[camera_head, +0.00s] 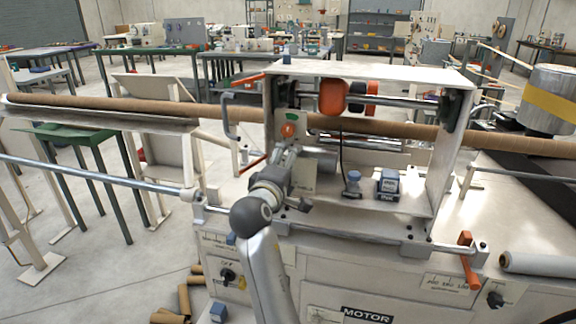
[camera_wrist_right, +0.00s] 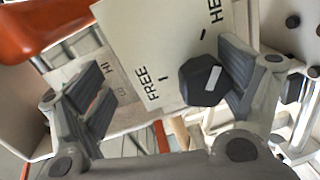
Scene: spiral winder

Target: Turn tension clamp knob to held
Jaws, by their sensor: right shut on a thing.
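The tension clamp knob (camera_wrist_right: 205,82) is a dark faceted knob with a white pointer line, in the right wrist view. It sits in front of a pale plate (camera_wrist_right: 150,45) marked FREE and "HE", the rest of that word being cut off. The white line slants to the upper right. My right gripper (camera_wrist_right: 165,95) is around the knob, which lies against its right finger pad; a gap shows by the left pad. In the head view my right gripper (camera_head: 288,163) is at the machine's upright plate (camera_head: 309,176) and hides the knob. My left gripper is not in view.
A long brown tube (camera_head: 215,111) runs across behind the gripper. An orange roller (camera_head: 332,97) is above right. An orange lever (camera_head: 468,259) is at front right.

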